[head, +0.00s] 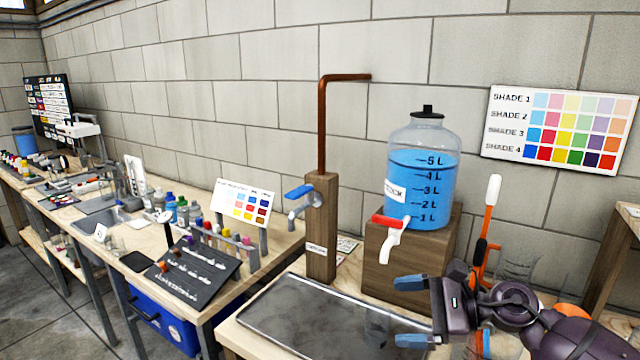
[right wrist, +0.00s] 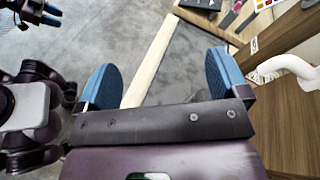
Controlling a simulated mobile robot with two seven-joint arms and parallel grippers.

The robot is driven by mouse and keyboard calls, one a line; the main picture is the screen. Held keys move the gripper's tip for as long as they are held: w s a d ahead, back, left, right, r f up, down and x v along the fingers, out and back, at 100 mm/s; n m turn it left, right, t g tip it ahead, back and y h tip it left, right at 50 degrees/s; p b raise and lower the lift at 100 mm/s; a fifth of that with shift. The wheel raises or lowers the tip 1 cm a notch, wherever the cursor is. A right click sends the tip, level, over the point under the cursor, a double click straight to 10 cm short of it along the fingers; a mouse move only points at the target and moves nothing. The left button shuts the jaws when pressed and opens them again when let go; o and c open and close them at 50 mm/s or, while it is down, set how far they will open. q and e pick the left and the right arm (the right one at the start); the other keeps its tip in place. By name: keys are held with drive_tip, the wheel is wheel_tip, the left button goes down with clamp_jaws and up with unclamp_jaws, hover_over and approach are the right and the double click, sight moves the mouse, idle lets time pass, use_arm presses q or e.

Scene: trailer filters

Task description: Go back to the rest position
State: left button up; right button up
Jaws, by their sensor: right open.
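My right gripper (head: 411,312) is open, with its two blue fingertips spread apart in front of the wooden block at the lower right of the head view. Nothing is between its fingers. In the right wrist view the open fingers (right wrist: 161,82) sit over the bench edge, with grey floor beyond. Part of what looks like my left gripper (right wrist: 42,12) shows at the top left of that view; whether it is open or shut is unclear. It does not show in the head view.
A blue-filled jug (head: 420,175) with a red-handled tap (head: 391,225) stands on a wooden block (head: 390,265) close to my right gripper. A wooden post (head: 322,235) carries a blue-handled tap. A dark tray (head: 300,315) lies in front. A long bench with bottles stands left.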

drive_tip(key=s+d+f+n+t+h, duration=0.3)
drive_tip(key=d+n+t+h, duration=0.4)
drive_tip(key=n, duration=0.9)
drive_tip(key=s+d+f+n+t+h, duration=0.2)
drive_tip(key=s+d+n+t+h, duration=0.4)
drive_tip(key=n, duration=1)
drive_tip(key=s+f+m+g+h, duration=0.1)
drive_tip(key=s+f+m+g, duration=0.65)
drive_tip(key=s, duration=0.35)
drive_tip(key=s+f+m+g+h, duration=0.1)
drive_tip(key=s+f+m+g, duration=0.55)
drive_tip(key=s+m, duration=0.4)
drive_tip(key=w+f+n+t, duration=0.2)
drive_tip(key=w+f+t, duration=0.4)
drive_tip(key=f, duration=0.5)
drive_tip(key=shift+a+n+t, duration=0.2)
drive_tip(key=shift+n+t, duration=0.2)
drive_tip(key=shift+t, duration=0.7)
